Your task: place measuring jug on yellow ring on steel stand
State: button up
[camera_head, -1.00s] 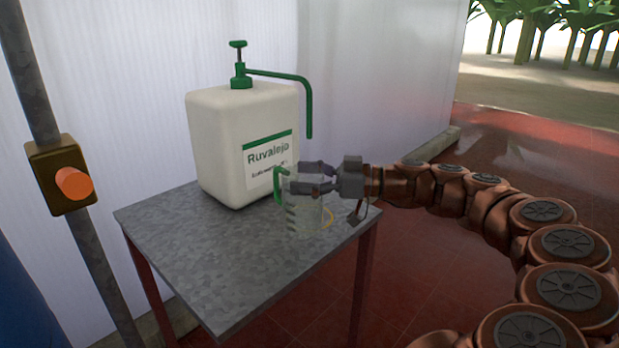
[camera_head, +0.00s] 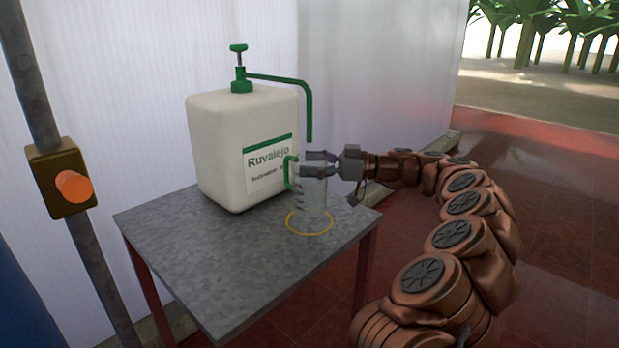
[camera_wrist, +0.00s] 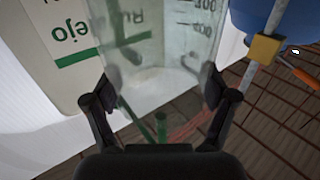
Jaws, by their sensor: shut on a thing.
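The clear measuring jug (camera_head: 314,201) with a green handle is upright over the steel stand (camera_head: 190,240), and also fills the upper middle of the wrist view (camera_wrist: 160,45). My gripper (camera_head: 312,164) is shut on the jug's upper part, one finger on each side in the wrist view (camera_wrist: 160,90). The thin yellow ring (camera_head: 309,234) lies on the stand top, near its right front edge. The jug's lower end appears over the ring. I cannot tell whether its base touches the stand.
A white Ruvalejo canister (camera_head: 225,150) with a green pump stands behind and left of the jug. Its green spout (camera_head: 309,120) hangs just above the jug. The stand's left front is clear.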

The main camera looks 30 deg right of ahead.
jog(key=shift+w+f+b, duration=0.1)
jog(key=shift+f+b, duration=0.3)
jog(key=shift+f, duration=1.55)
jog(key=o, duration=1.5)
jog(key=shift+o, duration=0.2)
jog(key=shift+r, duration=0.2)
jog(key=p+v, duration=0.1)
jog(key=v, duration=1.1)
